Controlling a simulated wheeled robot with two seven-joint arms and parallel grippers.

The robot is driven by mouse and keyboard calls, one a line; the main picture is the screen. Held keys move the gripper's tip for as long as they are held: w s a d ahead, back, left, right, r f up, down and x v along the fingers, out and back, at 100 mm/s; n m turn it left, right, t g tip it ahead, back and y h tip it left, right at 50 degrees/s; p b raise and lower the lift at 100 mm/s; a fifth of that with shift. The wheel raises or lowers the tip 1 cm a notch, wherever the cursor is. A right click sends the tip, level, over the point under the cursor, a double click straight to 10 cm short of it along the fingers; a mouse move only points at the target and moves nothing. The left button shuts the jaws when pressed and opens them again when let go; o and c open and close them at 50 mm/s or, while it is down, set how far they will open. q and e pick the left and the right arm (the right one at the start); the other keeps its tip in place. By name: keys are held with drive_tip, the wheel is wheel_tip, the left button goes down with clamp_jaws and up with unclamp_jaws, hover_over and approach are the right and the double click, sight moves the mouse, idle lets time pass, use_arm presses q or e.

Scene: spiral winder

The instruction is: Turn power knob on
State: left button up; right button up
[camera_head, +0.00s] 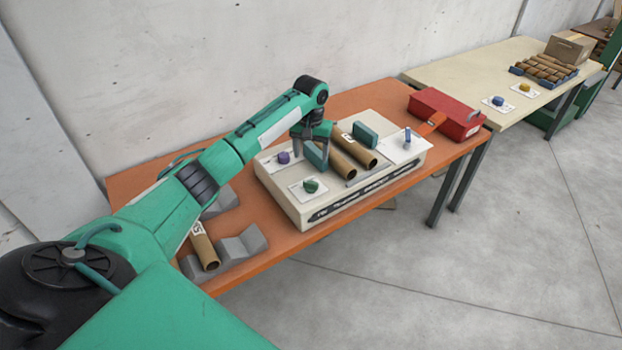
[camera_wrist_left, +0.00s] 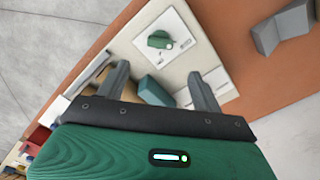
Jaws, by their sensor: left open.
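The winder (camera_head: 345,205) is a cream box on the orange table, with knobs on white label plates. A green knob (camera_head: 310,185) sits at its front left; it also shows in the wrist view (camera_wrist_left: 159,40), beyond my fingertips. A purple knob (camera_head: 283,157) is at the back left, and a blue upright lever (camera_head: 407,136) is at the right. The label print is too small to tell which is the power knob. My left gripper (camera_head: 311,150) is open and empty above the winder's left part, apart from the green knob. In the wrist view its fingers (camera_wrist_left: 158,80) are spread. My right gripper is out of view.
Two cardboard tubes (camera_head: 358,151) and teal blocks (camera_head: 367,135) sit on the winder beside my gripper. A tube (camera_head: 204,248) lies on grey V-blocks (camera_head: 241,246) at the left. A red box (camera_head: 447,113) stands at the right. A cream table (camera_head: 470,75) holds more knobs and tubes.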

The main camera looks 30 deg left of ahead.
sight(311, 182)
use_arm(q)
wheel_tip(311, 182, down, 10)
drive_tip(key=shift+r+p, duration=0.1)
drive_tip(key=shift+p, duration=0.85)
drive_tip(key=shift+f, duration=0.85)
drive_tip(key=shift+c, duration=0.5)
drive_tip(key=c, duration=0.9)
